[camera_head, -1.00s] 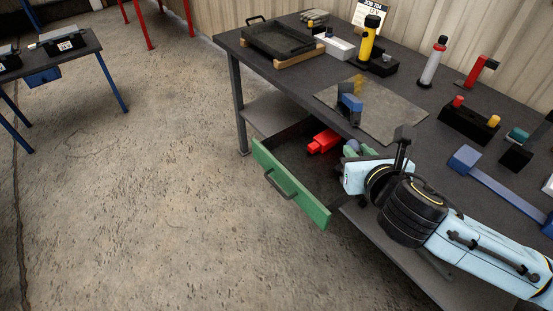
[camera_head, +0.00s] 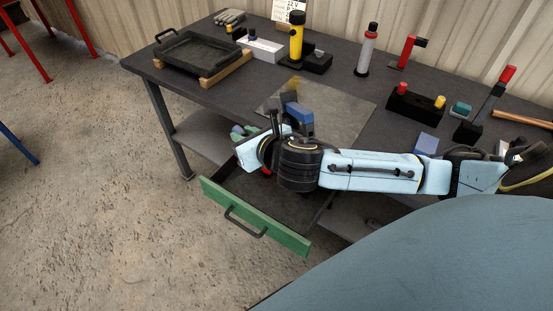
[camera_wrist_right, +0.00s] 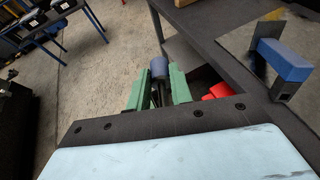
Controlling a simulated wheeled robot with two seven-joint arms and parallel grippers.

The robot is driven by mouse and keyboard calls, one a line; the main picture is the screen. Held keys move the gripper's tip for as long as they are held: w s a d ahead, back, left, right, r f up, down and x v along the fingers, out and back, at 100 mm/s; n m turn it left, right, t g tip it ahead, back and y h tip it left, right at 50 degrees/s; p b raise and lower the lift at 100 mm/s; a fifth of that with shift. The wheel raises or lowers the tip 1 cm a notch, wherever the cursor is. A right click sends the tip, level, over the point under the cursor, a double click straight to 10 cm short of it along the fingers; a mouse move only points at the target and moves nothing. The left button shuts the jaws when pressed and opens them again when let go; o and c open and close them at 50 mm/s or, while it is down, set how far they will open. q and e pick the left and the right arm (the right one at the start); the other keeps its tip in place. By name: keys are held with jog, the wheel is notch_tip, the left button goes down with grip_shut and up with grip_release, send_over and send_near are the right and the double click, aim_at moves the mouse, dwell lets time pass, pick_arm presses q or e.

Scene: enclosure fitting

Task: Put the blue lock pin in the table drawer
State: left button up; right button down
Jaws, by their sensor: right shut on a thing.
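The blue lock pin (camera_wrist_right: 159,68) is between the green fingers of my right gripper (camera_wrist_right: 157,92) in the right wrist view, its blue end standing out past the fingertips. In the head view my right gripper (camera_head: 243,133) is shut on the pin (camera_head: 236,130), beside the table's front edge and behind the left part of the drawer. The table drawer (camera_head: 255,222) is pulled open, with a green front and black handle. My wrist and arm hide part of its inside. My left gripper is not in view.
A red thing (camera_wrist_right: 217,92) lies in the drawer, mostly hidden in the head view. A blue-topped block (camera_head: 299,113) stands on a grey plate (camera_head: 345,112). The table top (camera_head: 215,97) holds a black tray (camera_head: 195,52), a yellow torch (camera_head: 296,38) and other parts.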

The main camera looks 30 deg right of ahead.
jog(key=w+d+f+n+y, duration=0.2)
jog(key=d+f, duration=0.2)
jog(key=f, duration=0.5)
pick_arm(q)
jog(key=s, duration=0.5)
pick_arm(e)
jog(key=n+g+y+b, duration=0.1)
jog(key=n+y+b, duration=0.1)
jog(key=b, duration=0.1)
send_over(269, 195)
notch_tip(269, 195, down, 11)
jog(key=shift+f+b, duration=0.4)
jog(key=shift+f, duration=0.15)
jog(key=shift+f+b, duration=0.3)
jog(key=shift+f, duration=0.3)
notch_tip(269, 195, down, 3)
jog(key=shift+r+b, duration=0.1)
jog(key=shift+b, duration=0.75)
jog(key=shift+r, duration=0.15)
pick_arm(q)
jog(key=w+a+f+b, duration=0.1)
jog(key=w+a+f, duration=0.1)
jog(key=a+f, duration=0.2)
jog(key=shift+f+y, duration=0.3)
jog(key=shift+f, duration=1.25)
pick_arm(e)
jog(key=shift+f, duration=0.65)
